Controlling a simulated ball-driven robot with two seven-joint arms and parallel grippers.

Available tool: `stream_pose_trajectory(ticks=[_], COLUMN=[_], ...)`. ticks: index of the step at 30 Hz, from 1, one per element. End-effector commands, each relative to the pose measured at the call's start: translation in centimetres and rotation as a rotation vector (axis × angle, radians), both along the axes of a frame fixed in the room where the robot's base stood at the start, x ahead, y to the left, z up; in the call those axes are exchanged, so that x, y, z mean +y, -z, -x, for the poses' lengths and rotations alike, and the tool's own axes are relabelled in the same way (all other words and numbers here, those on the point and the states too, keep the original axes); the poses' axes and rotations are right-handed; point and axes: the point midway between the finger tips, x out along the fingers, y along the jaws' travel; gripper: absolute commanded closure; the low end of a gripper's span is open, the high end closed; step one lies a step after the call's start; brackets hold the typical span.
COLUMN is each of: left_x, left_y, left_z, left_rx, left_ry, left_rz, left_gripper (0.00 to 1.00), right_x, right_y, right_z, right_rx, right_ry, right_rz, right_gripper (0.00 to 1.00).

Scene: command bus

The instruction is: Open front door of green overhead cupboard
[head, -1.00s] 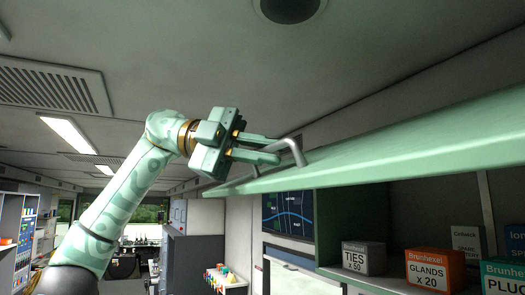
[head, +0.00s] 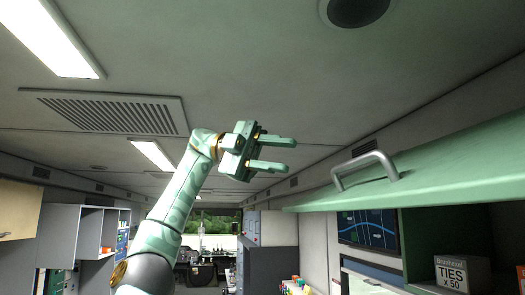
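The green cupboard door (head: 450,165) is swung up, roughly level, over the open cupboard (head: 404,245) at the right of the head view. Its grey bar handle (head: 365,168) is on the door's near-left part. My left gripper (head: 291,154) is to the left of the handle, apart from it. Its two fingers are spread with nothing between them. A grey box marked TIES (head: 452,272) sits inside the cupboard. My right gripper is not in view.
The ceiling with a vent (head: 110,112) and lights (head: 45,38) is above. A wall screen (head: 368,229) is under the door. Grey cabinets (head: 275,250) stand further back. The space left of the door is clear around my arm.

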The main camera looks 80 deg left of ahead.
Motion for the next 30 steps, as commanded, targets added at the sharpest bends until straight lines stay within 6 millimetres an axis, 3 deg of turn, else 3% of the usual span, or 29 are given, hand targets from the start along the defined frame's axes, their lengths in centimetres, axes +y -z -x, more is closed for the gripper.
stream_pose_trajectory(ticks=[3,9,30], left_x=[1.6,2.7,2.8], left_y=[-0.4,-0.8,-0.9], left_z=[1.2,2.3,2.5], left_rx=[0.006,0.002,-0.001], left_ry=[-0.006,-0.003,0.001], left_rz=[0.002,0.001,0.001], left_gripper=[0.67,0.67,0.67], right_x=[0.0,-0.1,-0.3], right_y=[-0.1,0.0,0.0], right_z=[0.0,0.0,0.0], right_rx=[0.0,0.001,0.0], right_ry=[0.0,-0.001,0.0], right_rz=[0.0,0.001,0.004], right_gripper=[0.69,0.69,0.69])
